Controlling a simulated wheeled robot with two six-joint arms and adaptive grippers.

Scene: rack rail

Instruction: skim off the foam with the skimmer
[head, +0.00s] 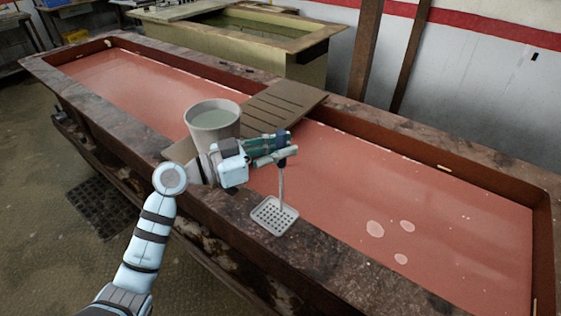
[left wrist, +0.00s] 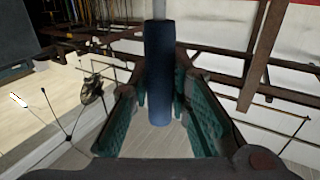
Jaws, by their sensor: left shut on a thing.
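My left gripper (head: 270,149) is shut on the blue handle of the skimmer (head: 274,215). The blue handle (left wrist: 159,70) stands between the two green finger pads in the left wrist view. The skimmer's thin shaft hangs down to a pale square perforated head, which appears over the near stone rim of the vat; I cannot tell whether it touches. Several pale foam patches (head: 375,229) float on the reddish liquid (head: 440,215) to the right of the skimmer. A grey bucket (head: 213,122) holding pale liquid stands behind my left gripper. My right gripper does not show.
A brown slatted board (head: 277,103) lies across the vat (head: 310,255), dividing the liquid surface. The bucket stands on a board close to my left arm. A second tank (head: 300,62) and wooden posts (head: 362,45) stand behind. The liquid right of the board is open.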

